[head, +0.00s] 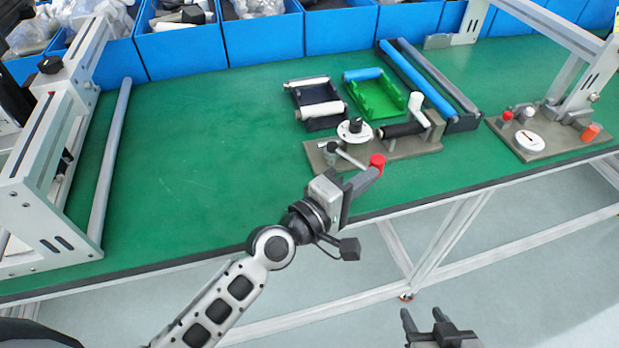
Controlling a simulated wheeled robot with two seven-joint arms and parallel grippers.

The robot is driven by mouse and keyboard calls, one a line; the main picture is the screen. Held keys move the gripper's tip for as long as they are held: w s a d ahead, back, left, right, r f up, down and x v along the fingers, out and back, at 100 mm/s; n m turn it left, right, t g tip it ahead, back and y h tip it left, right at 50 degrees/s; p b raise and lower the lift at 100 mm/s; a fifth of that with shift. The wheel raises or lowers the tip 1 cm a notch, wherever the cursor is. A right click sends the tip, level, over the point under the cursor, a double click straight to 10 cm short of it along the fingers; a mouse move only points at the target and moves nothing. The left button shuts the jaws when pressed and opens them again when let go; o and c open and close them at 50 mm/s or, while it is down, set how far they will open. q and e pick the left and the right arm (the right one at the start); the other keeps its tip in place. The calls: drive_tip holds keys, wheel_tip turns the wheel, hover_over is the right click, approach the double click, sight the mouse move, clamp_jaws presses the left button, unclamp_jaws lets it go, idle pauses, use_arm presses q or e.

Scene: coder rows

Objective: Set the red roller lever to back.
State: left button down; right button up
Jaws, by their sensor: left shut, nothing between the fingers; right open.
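A red knob (377,160) shows at the front edge of the grey-brown coder plate (425,147), at the end of a thin grey lever rod (349,157). The rod runs from a small post (331,149) toward the front right. My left gripper (369,176) is shut and empty, with its fingertips right at the red knob. I cannot tell whether they touch it, and the fingers hide part of the lever's end. My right gripper (424,318) is open and empty, low in the picture in front of the table.
Behind the lever, the plate carries a white dial (355,131) and a black roller with a white handle (418,109). A black tray (320,121) and green tray (374,97) stand behind. Another plate (545,141) is at right. The green table's left-middle (200,160) is clear.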

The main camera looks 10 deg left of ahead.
use_arm(q)
drive_tip(key=shift+r, duration=0.15)
drive_tip(key=s+a+b, duration=0.1)
drive_tip(key=s+a, duration=0.2)
drive_tip(key=s, duration=1)
drive_tip(key=shift+w, duration=0.1)
drive_tip(key=s+a+f+m+g+y, duration=0.1)
drive_tip(key=a+f+m+y, duration=0.3)
drive_tip(key=f, duration=0.5)
drive_tip(key=s+a+f+m+g+y, duration=0.2)
drive_tip(key=a+f+m+g+y, duration=0.1)
drive_tip(key=a+f+m, duration=0.4)
drive_tip(key=shift+s+a+f+m+y, duration=0.2)
drive_tip(key=shift+f+m+y, duration=0.3)
drive_tip(key=shift+f+m, duration=0.5)
drive_tip(key=shift+r, duration=0.15)
